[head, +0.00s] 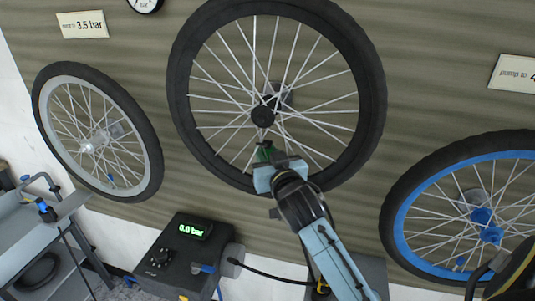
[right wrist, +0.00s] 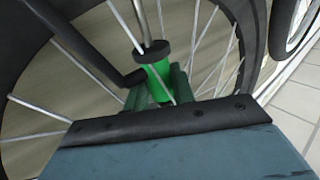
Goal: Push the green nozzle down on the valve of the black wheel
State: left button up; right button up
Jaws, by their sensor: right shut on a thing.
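The black wheel (head: 371,95) hangs on the wall in the middle of the head view, with a black rim, silver spokes and a dark hub. My right gripper (head: 267,158) is at the lower inner edge of its rim, shut on the green nozzle (head: 264,149). In the right wrist view the nozzle (right wrist: 158,82) sits upright between the finger pads (right wrist: 158,90), with a black collar on top and a black hose at its left. Spokes pass close to it. My left gripper is not in view.
A white-rimmed wheel (head: 153,150) hangs at left and a blue-rimmed wheel (head: 398,225) at right. A dark pump box (head: 165,262) below has a green display that seems to read 0.0 bar. A grey bench (head: 30,235) stands at left.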

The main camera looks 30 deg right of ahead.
jog(key=shift+f, duration=0.3)
dwell(0.5)
jog(key=o, duration=1)
jog(key=shift+o, duration=0.7)
jog(key=shift+s, duration=0.1)
jog(key=p+v, duration=0.1)
jog(key=v, duration=0.9)
